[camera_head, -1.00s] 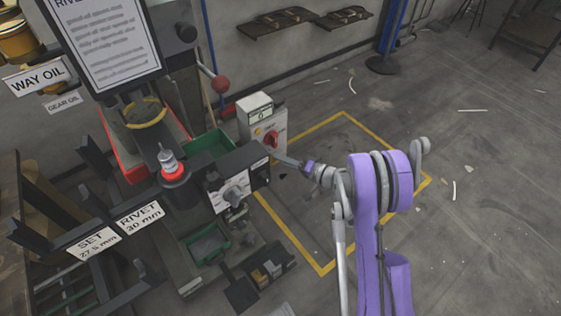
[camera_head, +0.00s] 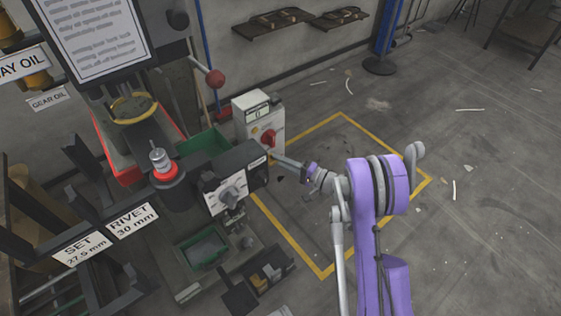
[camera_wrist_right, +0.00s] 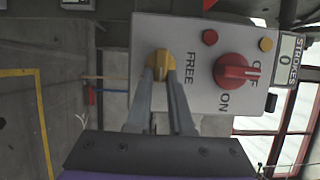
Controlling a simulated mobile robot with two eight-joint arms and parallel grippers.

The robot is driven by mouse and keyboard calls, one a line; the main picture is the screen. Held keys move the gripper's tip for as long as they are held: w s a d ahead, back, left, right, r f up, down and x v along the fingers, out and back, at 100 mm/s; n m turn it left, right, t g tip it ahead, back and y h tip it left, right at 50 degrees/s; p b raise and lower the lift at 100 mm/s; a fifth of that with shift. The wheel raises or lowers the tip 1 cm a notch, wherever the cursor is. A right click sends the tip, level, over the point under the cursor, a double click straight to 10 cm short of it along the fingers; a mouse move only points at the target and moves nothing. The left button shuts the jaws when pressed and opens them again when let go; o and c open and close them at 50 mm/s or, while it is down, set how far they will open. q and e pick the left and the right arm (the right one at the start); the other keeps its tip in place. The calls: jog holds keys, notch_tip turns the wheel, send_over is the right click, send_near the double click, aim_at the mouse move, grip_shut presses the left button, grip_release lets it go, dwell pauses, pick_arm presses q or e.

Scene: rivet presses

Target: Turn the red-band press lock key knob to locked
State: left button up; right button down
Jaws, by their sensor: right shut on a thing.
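The yellow key knob (camera_wrist_right: 161,63) sits on a pale control box face beside the word FREE in the right wrist view. My right gripper (camera_wrist_right: 161,75) is shut on it, with one finger on each side. In the head view my right gripper (camera_head: 272,157) reaches the lower part of the control box (camera_head: 250,112), and the knob is hidden there behind a black press housing. The red-banded press post (camera_head: 165,173) stands left of that box. My left gripper is not in view.
A red rotary switch (camera_wrist_right: 236,71) marked OFF and ON sits close beside the yellow knob. A red ball lever (camera_head: 215,79) rises behind. The floor to the right is mostly clear.

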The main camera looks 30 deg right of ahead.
jog(key=c, duration=0.8)
grip_release()
jog(key=p+v, duration=0.1)
jog(key=v, duration=1)
jog(key=shift+w, duration=0.1)
